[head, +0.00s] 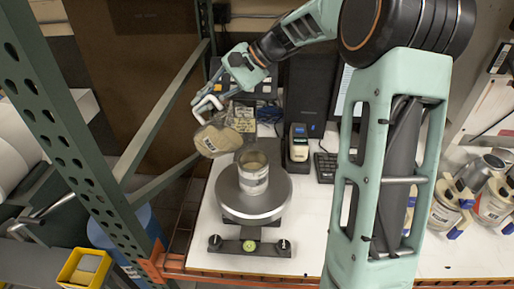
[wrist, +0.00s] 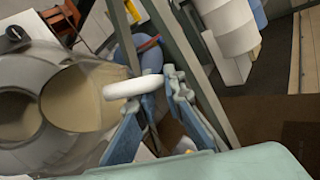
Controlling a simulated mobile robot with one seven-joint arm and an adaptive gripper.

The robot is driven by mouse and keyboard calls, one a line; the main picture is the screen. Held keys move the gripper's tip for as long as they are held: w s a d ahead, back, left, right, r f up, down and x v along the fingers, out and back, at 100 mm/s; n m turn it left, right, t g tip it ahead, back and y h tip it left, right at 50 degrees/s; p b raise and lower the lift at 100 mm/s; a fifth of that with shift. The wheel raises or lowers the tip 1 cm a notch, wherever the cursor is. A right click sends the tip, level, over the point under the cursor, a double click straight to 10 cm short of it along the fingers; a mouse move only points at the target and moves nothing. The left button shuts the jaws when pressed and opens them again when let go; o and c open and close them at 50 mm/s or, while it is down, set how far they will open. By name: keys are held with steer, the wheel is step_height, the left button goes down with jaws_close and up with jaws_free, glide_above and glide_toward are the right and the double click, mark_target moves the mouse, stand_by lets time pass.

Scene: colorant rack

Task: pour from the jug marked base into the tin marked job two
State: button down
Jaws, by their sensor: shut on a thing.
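A clear jug (head: 212,138) with beige contents hangs tilted at the upper left of the tin, its lower right side close to the tin's mouth. My gripper (head: 208,97) is shut on its white handle. The wrist view shows the handle (wrist: 138,87) between my fingers (wrist: 150,105) and the jug's beige contents (wrist: 85,98) at the left. An open metal tin (head: 254,183) with a pale label stands upright on a round grey plate (head: 276,206). The writing on jug and tin is too small to read. I cannot make out a stream between them.
A handheld device (head: 298,143) and a keyboard (head: 326,166) stand behind the plate. Several vessels with blue parts (head: 447,209) stand at the right. A green perforated post (head: 66,135) rises at the left, with a yellow bin (head: 84,268) below.

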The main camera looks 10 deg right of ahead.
steer(key=shift+w+a+f+h+b, duration=0.2)
steer(key=shift+w+a+h+b, duration=0.2)
steer(key=shift+b, duration=0.25)
steer(key=shift+w+a+f+g, duration=0.1)
steer(key=shift+w+f+g, duration=0.05)
steer(key=shift+f+g, duration=0.15)
steer(key=shift+r, duration=0.1)
steer(key=w+a+f+m+g+h, duration=0.1)
steer(key=w+a+f+g+h, duration=0.1)
steer(key=f, duration=0.3)
steer(key=w+a+f+m+g+h, duration=0.1)
steer(key=w+a+f+g+h, duration=0.1)
steer(key=f, duration=0.4)
steer(key=shift+a+g+h, duration=0.2)
steer(key=shift+g+h, duration=0.2)
steer(key=shift+h, duration=0.5)
steer(key=shift+w+f, duration=0.1)
